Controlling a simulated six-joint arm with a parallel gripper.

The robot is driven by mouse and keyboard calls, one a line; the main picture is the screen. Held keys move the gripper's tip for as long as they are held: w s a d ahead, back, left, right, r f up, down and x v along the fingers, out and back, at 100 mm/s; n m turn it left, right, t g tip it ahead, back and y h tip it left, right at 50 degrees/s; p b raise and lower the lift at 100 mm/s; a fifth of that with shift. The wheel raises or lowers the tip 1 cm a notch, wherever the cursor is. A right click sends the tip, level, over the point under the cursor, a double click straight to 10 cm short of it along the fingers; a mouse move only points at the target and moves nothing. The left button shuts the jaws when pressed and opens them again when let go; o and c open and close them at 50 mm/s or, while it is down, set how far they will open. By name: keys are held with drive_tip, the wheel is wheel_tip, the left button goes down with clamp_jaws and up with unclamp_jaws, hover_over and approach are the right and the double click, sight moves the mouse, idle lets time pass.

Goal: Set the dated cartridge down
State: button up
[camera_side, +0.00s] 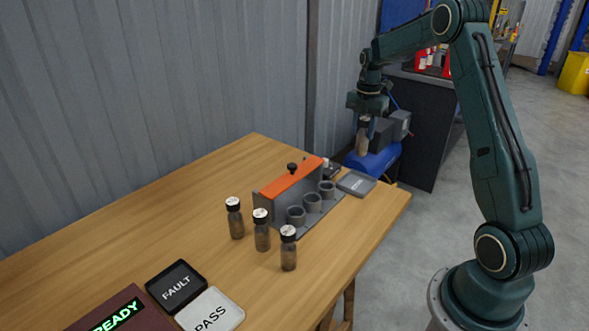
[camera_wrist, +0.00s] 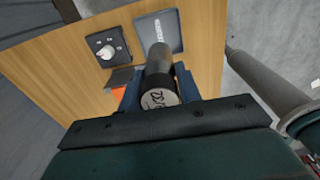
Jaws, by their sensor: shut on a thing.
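My gripper (camera_side: 365,118) is shut on a dark-capped, brownish cartridge (camera_side: 362,140).
Three capped cartridges (camera_side: 262,236) stand on the table (camera_side: 150,225) before an orange-topped rack (camera_side: 290,180) with three grey cups. A black FAULT pad (camera_side: 176,286), a white PASS pad (camera_side: 210,312) and a READY box (camera_side: 118,312) are at front. A dark knob box (camera_wrist: 108,46) sits beside the tray.

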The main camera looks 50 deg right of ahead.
sight(361, 150)
wheel_tip(361, 150, down, 7)
drive_tip(key=shift+f, duration=0.15)
drive_tip(key=shift+f, duration=0.1)
drive_tip(key=shift+f, duration=2.05)
drive_tip(key=shift+f, duration=0.1)
drive_tip(key=o, duration=1.2)
wheel_tip(361, 150, up, 12)
drive_tip(key=shift+r, duration=0.1)
